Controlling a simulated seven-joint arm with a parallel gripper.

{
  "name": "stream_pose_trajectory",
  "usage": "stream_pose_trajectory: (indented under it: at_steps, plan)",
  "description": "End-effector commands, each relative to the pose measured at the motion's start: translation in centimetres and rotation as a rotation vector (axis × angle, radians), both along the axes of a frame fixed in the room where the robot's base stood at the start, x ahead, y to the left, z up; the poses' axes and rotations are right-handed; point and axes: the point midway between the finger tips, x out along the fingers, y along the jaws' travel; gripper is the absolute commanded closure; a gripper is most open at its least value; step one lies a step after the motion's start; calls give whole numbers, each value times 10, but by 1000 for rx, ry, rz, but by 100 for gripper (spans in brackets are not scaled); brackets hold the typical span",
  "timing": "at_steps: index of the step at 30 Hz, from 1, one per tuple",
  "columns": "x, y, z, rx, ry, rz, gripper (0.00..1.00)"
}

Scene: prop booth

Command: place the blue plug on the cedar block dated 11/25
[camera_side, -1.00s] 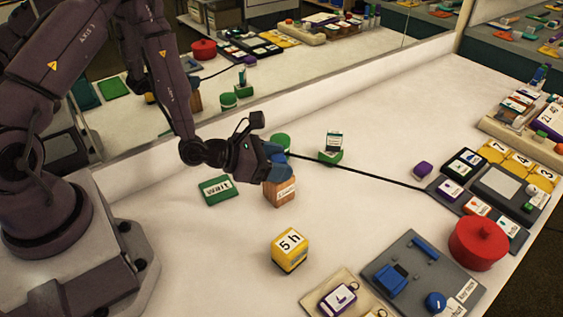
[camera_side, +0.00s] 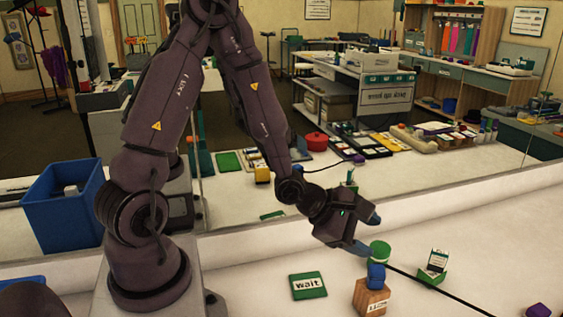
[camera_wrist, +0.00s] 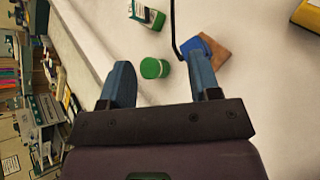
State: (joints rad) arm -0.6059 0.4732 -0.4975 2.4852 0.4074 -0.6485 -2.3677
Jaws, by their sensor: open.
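The cedar block (camera_side: 370,299) stands on the white table at the lower middle of the side view; its white label is too blurred to read surely. The blue plug (camera_side: 376,276) sits on top of it, with a black cable running off to the right. In the wrist view the plug (camera_wrist: 195,47) and block (camera_wrist: 215,53) show just beyond the right finger. My gripper (camera_side: 366,234) is open and empty, up and to the left of the plug and apart from it. Its two blue fingers are spread wide in the wrist view (camera_wrist: 161,66).
A green round piece (camera_side: 380,252) stands just behind the plug; it shows between my fingers in the wrist view (camera_wrist: 151,68). A green card marked "wait" (camera_side: 308,285) lies left of the block. A green holder with a card (camera_side: 434,270) stands right. A mirror backs the table.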

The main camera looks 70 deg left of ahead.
Motion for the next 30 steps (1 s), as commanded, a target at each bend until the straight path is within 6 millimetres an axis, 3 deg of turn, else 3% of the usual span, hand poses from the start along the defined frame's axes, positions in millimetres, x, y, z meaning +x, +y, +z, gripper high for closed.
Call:
stream_pose_trajectory:
  at_steps: [1, 6, 12, 16, 21, 25, 30]
  plan:
    - [-2, 6, 13, 197, -6, -88, 43]
    - [-22, 25, 56, 781, 42, -403, 43]
    - [-67, 33, 118, 1253, 111, -816, 43]
    - [-107, 27, 151, 1433, 102, -1120, 43]
    - [-153, 17, 175, 1546, 8, -1456, 43]
    - [-173, 12, 181, 1576, -57, -1599, 43]
    - [-179, 11, 183, 1584, -79, -1648, 43]
